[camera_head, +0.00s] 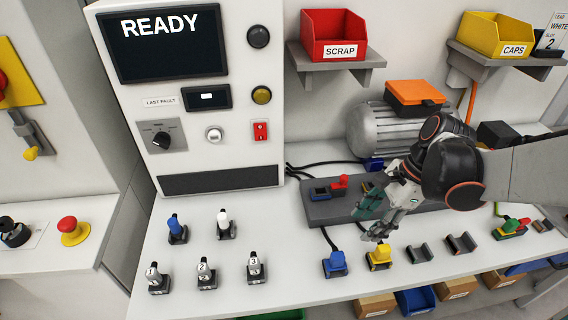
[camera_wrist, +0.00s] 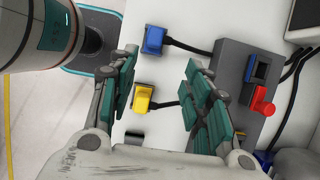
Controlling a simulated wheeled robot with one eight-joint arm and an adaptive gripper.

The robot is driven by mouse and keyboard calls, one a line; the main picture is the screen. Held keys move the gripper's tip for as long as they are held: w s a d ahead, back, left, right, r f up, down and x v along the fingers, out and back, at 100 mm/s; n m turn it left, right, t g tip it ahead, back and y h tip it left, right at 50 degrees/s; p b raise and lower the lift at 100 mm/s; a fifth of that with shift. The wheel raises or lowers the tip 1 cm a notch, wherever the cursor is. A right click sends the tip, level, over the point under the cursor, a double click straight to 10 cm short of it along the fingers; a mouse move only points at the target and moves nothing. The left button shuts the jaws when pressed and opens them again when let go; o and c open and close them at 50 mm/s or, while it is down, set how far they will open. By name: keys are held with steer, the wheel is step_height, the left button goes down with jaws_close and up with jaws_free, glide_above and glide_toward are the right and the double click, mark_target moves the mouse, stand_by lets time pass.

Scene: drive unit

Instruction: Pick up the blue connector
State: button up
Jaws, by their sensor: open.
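The blue connector (camera_head: 335,263) stands in a dark holder near the front edge of the white bench, with a black cable behind it. It also shows in the wrist view (camera_wrist: 153,40), near the top, beyond the fingers. A yellow connector (camera_head: 380,256) stands to its right; in the wrist view it shows between the fingers (camera_wrist: 142,98). My gripper (camera_head: 376,216) is open and empty above the bench, behind and right of the blue connector in the head view. Its green-padded fingers (camera_wrist: 160,85) frame the yellow connector in the wrist view. No contact with either shows.
A grey block (camera_head: 345,209) with a blue socket and red lever lies behind the connectors. Empty dark holders (camera_head: 418,253) stand right of the yellow one. Numbered toggles (camera_head: 206,274) and blue and white switches stand left. A motor (camera_head: 375,130) sits behind.

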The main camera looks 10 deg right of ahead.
mark_target(339, 254)
steer(key=b+x, duration=0.1)
steer(key=x, duration=0.4)
steer(key=b+x, duration=0.1)
steer(key=x, duration=0.2)
steer(key=shift+s+b, duration=0.25)
steer(key=shift+b, duration=0.1)
steer(key=shift+s+a+b+x, duration=0.15)
steer(key=shift+b+x, duration=0.55)
steer(key=shift+x, duration=0.8)
steer(key=shift+s+a+b+x, duration=0.1)
steer(key=shift+a+b+x, duration=0.4)
steer(key=shift+x, duration=1)
steer(key=shift+d+r, duration=0.2)
steer(key=shift+r, duration=0.05)
jaws_close()
